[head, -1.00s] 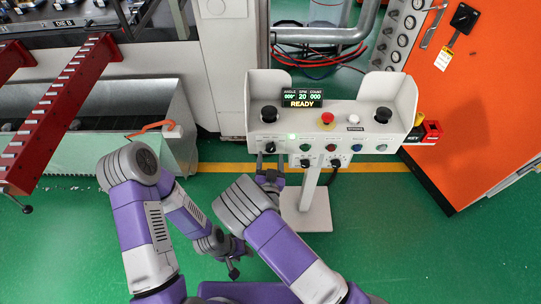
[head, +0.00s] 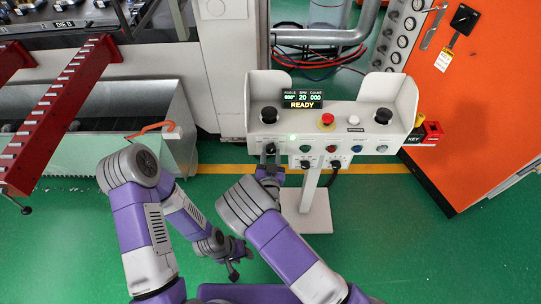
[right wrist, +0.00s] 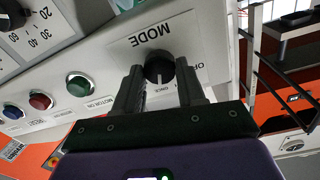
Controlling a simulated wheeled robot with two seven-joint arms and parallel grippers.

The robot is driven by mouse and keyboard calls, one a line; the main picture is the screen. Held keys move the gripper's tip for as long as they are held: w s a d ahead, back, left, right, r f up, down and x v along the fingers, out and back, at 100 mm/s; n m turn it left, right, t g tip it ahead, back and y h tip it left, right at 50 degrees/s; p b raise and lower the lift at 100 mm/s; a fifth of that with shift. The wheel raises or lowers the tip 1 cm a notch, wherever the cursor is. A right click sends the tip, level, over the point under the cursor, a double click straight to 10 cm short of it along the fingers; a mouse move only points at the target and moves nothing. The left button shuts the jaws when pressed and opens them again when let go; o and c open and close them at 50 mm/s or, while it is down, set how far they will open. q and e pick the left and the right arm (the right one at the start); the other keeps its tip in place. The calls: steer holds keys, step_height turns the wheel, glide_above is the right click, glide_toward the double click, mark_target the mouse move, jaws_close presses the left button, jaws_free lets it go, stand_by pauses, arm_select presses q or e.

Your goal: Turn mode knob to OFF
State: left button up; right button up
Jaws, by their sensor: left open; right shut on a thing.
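The black mode knob (right wrist: 159,66) sits under the upside-down word MODE in the right wrist view. In the head view the knob (head: 270,148) is at the lower left of the panel face. Its white pointer line points down in the wrist view, toward a small label that seems to read ONCE. Another label at the right is partly hidden by a finger. My right gripper (right wrist: 160,88) is shut on the knob, one finger on each side; it also shows in the head view (head: 270,160). My left gripper (head: 236,268) is open and empty, low over the floor.
The white control panel (head: 345,118) stands on a post, with a red emergency button (head: 326,119), black buttons at both ends and a display reading READY (head: 302,104). A green button (right wrist: 79,85) is beside the knob. An orange cabinet (head: 470,110) stands right.

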steer(key=n+b, duration=0.1)
steer(key=n, duration=0.2)
steer(key=shift+f+n+b, duration=0.1)
steer(key=shift+n+b, duration=0.2)
steer(key=n+b, duration=0.1)
steer(key=n, duration=0.2)
steer(key=shift+n, duration=0.4)
steer(key=n+b, duration=0.1)
steer(key=n, duration=0.3)
steer(key=shift+n, duration=0.3)
steer(key=shift+n+y, duration=0.3)
steer(key=shift+n, duration=2)
steer(key=o, duration=1.1)
steer(key=shift+c, duration=0.2)
